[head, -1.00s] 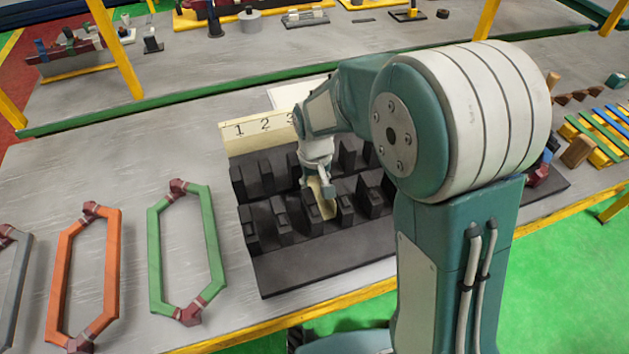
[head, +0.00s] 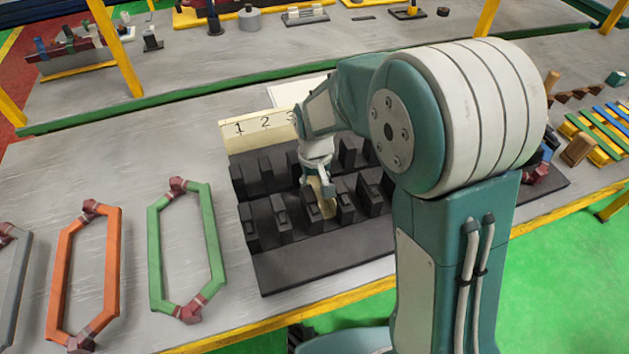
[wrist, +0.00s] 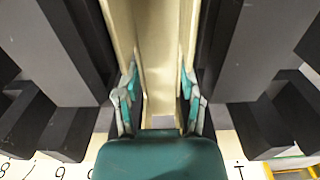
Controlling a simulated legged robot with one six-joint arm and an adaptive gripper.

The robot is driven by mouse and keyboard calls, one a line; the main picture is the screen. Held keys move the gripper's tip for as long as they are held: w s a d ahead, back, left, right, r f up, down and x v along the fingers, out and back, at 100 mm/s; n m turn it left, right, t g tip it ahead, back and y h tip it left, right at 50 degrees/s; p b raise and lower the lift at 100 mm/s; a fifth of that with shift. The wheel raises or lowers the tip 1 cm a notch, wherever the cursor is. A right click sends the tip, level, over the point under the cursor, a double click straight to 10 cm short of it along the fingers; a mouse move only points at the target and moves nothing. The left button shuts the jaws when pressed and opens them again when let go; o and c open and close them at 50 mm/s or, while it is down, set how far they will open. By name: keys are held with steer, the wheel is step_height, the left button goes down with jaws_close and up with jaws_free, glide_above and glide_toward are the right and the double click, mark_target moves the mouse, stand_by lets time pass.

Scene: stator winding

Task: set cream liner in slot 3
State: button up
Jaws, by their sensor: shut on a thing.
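The cream liner (head: 329,207) is a long channel-shaped strip. It sits between two dark blocks of the black stator fixture (head: 320,262), at the third gap from the left in the front row. My gripper (head: 322,187) is above the fixture, shut on the liner. In the wrist view my gripper (wrist: 158,98) has a finger at each side of the cream liner (wrist: 158,55), with dark blocks on both sides. I cannot tell whether the liner touches the slot bottom. A cream number strip (head: 250,140) shows 1, 2 and part of 3; my arm hides the rest.
Green (head: 210,240), orange (head: 113,270) and grey (head: 20,265) hexagonal coils lie on the table to the left. Slatted blue, green and yellow parts (head: 598,135) and a wooden block (head: 578,150) lie at the right. The table between the green coil and fixture is clear.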

steer(key=shift+f, duration=0.15)
steer(key=o, duration=0.9)
steer(key=shift+r, duration=0.85)
steer(key=shift+r, duration=3.7)
steer(key=shift+r, duration=0.1)
step_height(320, 180, up, 12)
glide_above(315, 188)
steer(key=s+d+m+t, duration=0.1)
steer(key=s+d+t, duration=0.1)
steer(key=s+d, duration=0.2)
steer(key=s+d+f+m+t, duration=0.1)
steer(key=s+d, duration=0.3)
steer(key=s, duration=0.4)
steer(key=s+d+m+t, duration=0.1)
steer(key=s+d+t, duration=0.1)
steer(key=s+d, duration=0.2)
steer(key=shift+s+d+f+t, duration=0.1)
steer(key=shift+s+f, duration=0.05)
steer(key=shift+s, duration=0.4)
steer(key=shift+s+d+f+t, duration=0.1)
steer(key=shift+s+d, duration=0.05)
steer(key=shift+s, duration=0.35)
steer(key=shift+s+d+f+t, duration=0.1)
steer(key=shift+s+f, duration=0.05)
steer(key=shift+s, duration=0.4)
